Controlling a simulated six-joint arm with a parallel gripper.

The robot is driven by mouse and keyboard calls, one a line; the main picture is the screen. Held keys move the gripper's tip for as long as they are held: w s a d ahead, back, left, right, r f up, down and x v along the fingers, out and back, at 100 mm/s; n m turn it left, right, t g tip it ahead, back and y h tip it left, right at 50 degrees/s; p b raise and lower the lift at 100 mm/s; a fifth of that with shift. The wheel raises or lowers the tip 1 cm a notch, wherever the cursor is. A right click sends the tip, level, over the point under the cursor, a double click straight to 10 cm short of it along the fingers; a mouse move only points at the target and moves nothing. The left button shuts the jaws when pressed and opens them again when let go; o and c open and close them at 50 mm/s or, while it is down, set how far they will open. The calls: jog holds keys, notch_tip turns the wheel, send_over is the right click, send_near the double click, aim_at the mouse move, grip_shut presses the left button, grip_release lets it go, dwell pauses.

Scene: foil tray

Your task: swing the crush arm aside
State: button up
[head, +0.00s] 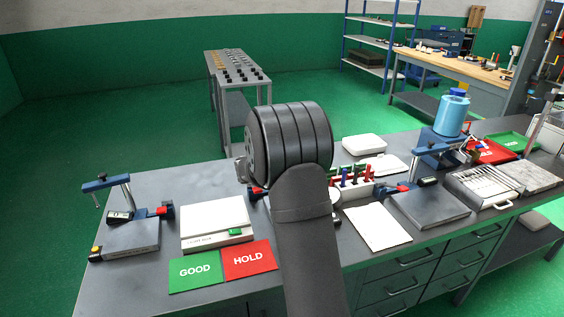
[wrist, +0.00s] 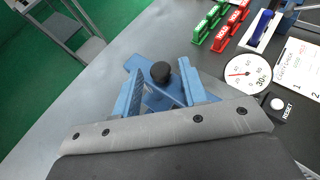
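A blue arm-like part with a round black knob (wrist: 160,72) lies ahead of my gripper in the wrist view; I take it for the crush arm. My gripper (wrist: 163,84) is open, its two blue fingers apart on either side of the knob and the blue part. I cannot tell whether either finger touches it. A white round dial (wrist: 247,72) with a red needle and a RESET button (wrist: 277,103) lie to the right. In the head view my own arm hides the crush arm and most of my gripper.
GOOD and HOLD cards (head: 195,270) and a white box (head: 216,224) lie left of my arm. Blue-armed stands (head: 128,237) are on both sides.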

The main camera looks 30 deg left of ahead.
grip_shut()
jog(key=shift+d, duration=0.1)
jog(key=shift+w+d+r+n+y, duration=0.1)
jog(key=shift+w+d+n+y, duration=0.25)
jog(key=shift+n+y, duration=0.3)
jog(key=shift+w+d+r+n+g+y, duration=0.1)
jog(key=shift+w+d+n+g+y, duration=0.15)
jog(key=shift+n+y, duration=0.5)
jog(key=shift+w+d+r+n+g+y, duration=0.15)
jog(key=shift+w+n+y, duration=0.1)
jog(key=shift+n+y, duration=0.4)
jog(key=shift+w+d+f+y, duration=0.1)
jog(key=shift+y, duration=0.35)
jog(key=shift+n, duration=0.25)
